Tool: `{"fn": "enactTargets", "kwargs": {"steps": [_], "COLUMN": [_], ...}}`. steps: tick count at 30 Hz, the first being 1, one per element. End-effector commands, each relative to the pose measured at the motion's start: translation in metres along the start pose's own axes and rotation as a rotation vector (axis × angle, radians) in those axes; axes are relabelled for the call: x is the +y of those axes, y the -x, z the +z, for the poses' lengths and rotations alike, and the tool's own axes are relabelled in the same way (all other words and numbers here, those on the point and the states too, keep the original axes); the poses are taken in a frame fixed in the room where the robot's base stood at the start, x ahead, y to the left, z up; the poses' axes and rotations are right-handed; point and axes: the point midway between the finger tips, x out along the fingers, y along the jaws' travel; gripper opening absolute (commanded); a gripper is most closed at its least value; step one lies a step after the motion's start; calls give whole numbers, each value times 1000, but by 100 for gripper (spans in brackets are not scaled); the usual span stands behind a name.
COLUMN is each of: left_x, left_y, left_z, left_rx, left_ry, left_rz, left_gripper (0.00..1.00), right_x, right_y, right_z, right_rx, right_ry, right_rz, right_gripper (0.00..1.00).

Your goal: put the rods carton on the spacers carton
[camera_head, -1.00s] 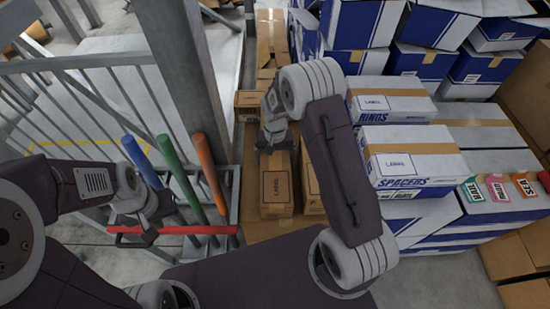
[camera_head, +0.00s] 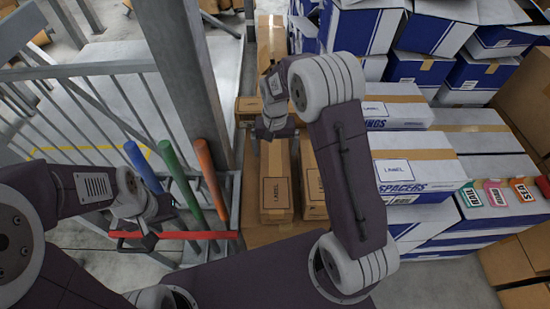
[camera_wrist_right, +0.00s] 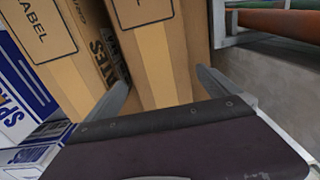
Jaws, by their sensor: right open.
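The spacers carton (camera_head: 405,165), white and blue with brown tape, lies on the stack at right, its name on its front side. No rods name can be read. A long brown carton (camera_head: 276,195) with a label on top lies in the middle, and this may be the rods carton. It also shows in the right wrist view (camera_wrist_right: 150,55). My right gripper (camera_head: 271,132) is open above its far part, with its fingers spread at both sides of it in the wrist view. My left gripper (camera_head: 145,238) is at the left by the red bar, its finger gap unclear.
Another brown carton (camera_head: 313,190), lettered "...ATES" in the wrist view, lies close beside the middle one. The rings carton (camera_head: 397,112) lies behind the spacers carton. Colour tags (camera_head: 495,192) lie to its right. Blue, green and orange tubes (camera_head: 210,172) stand at left near a post.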

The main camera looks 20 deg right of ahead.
Motion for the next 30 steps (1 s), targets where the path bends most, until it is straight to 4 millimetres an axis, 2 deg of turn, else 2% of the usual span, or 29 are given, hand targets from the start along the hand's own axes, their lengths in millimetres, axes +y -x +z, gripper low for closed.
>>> {"fn": "enactTargets", "kwargs": {"steps": [1,4,11,14,19,24,27,30], "left_x": [0,0,0,0,0,0,0,0], "left_y": [2,4,4,4,4,4,4,4], "left_z": [0,0,0,0,0,0,0,0], "left_rx": [0,0,0,0,0,0,0,0], "left_ry": [0,0,0,0,0,0,0,0], "left_rz": [0,0,0,0,0,0,0,0], "left_gripper": [36,36,36,36,36,36,36,36], "right_x": [0,0,0,5,29,51,59,62], "right_y": [12,26,34,38,48,47,45,44], "right_z": [-1,-1,1,12,70,130,151,160], "right_rx": [3,2,0,7,45,84,96,102], "right_ry": [0,0,1,20,118,210,241,256], "right_rz": [-1,-1,0,-5,-23,-31,-33,-33], "right_gripper": [100,100,100,100,100,100,100,100]}}
